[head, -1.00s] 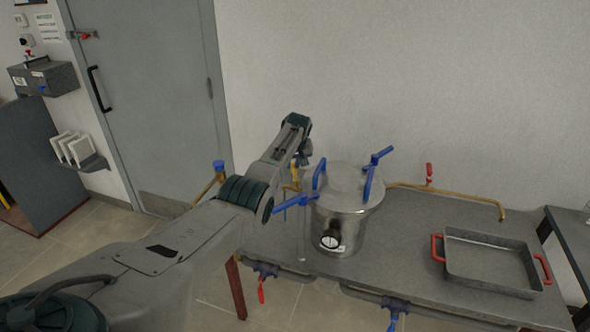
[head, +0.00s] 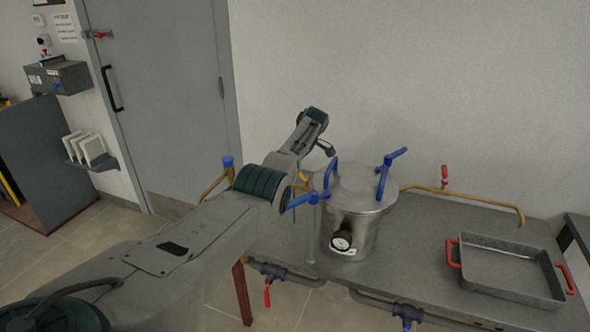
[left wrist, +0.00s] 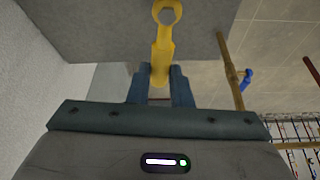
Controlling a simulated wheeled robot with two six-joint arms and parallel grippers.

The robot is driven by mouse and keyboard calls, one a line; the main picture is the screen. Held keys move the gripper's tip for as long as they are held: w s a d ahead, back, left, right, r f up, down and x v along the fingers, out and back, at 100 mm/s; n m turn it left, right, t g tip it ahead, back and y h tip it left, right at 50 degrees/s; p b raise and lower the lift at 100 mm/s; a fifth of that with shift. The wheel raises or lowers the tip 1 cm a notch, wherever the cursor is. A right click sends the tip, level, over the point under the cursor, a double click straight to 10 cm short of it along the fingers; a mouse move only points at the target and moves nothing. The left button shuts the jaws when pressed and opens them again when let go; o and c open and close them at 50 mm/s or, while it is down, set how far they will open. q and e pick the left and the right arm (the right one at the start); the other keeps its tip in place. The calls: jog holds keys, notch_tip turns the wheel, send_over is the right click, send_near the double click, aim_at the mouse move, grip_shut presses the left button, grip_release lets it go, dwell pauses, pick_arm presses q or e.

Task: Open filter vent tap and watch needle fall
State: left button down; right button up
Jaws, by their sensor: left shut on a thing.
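The filter is a steel pot (head: 362,215) with a lid and blue clamp handles, standing on the grey bench. A round white-faced gauge (head: 342,241) is on its front; its needle is too small to read. My right gripper is not in view.
A grey tray (head: 510,275) with red handles lies on the bench (head: 425,235) at the right. A brass pipe with a red tap (head: 444,176) runs behind the pot. Blue (head: 406,313) and red (head: 267,292) valve handles are below the front edge.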

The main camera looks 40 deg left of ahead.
aim_at(303, 176)
pick_arm(q)
jog(key=shift+s+d+n+g+b, duration=0.1)
jog(key=shift+s+n+g+b, duration=0.35)
jog(key=shift+n, duration=0.45)
jog(key=c, duration=1.6)
grip_release()
jog(key=shift+d+r, duration=0.1)
jog(key=b+v, duration=0.3)
jog(key=v, duration=0.7)
jog(key=shift+r, duration=0.45)
